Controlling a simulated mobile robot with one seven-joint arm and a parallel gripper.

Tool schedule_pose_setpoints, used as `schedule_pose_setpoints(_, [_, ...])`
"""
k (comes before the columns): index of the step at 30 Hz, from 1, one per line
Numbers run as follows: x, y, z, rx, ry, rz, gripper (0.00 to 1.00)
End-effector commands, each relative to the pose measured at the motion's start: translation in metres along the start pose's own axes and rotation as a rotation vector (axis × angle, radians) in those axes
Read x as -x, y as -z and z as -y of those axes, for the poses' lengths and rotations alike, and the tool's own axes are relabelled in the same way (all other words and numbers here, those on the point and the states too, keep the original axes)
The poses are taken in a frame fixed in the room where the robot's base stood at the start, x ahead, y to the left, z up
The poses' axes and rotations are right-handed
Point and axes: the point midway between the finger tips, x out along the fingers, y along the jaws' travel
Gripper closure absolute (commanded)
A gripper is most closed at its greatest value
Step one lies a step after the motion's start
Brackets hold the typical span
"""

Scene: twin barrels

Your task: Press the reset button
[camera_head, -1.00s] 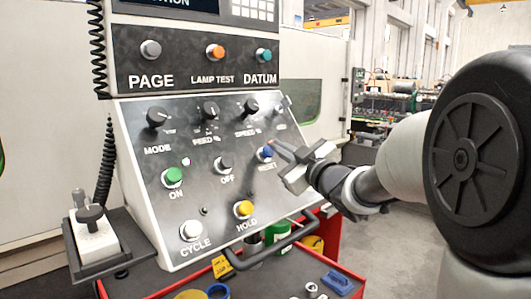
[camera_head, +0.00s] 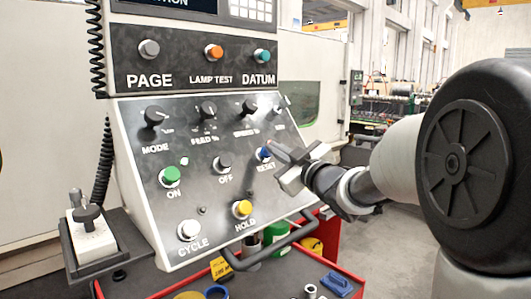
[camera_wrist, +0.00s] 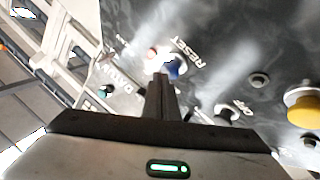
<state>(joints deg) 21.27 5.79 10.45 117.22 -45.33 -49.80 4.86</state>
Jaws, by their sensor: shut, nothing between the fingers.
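The blue reset button (camera_head: 263,154) sits on the sloped grey control panel, above the RESET label, at the panel's right side. My gripper (camera_head: 273,147) is shut and empty, its fingertips just right of the button in the head view. In the wrist view the blue button (camera_wrist: 177,70) shows beside the tips of my closed fingers (camera_wrist: 160,80), next to the RESET lettering. The fingers partly cover the area around it. I cannot tell whether the tips touch the button.
Close by on the panel are the OFF button (camera_head: 222,164), the yellow HOLD button (camera_head: 242,209) and the green ON button (camera_head: 170,176). Knobs (camera_head: 248,109) stand above. A black handle bar (camera_head: 275,251) runs below the panel, over a red cart (camera_head: 327,244).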

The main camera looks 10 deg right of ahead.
Motion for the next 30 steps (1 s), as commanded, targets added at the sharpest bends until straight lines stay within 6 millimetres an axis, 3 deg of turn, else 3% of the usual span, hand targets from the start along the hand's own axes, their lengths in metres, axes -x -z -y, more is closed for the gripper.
schedule_pose_setpoints(20, [-0.0038, -0.0031, 0.0034, -0.001, 0.001, 0.001, 1.00])
schedule_pose_setpoints(30, [0.0047, 0.0037, -0.0044, -0.001, -0.001, 0.002, 1.00])
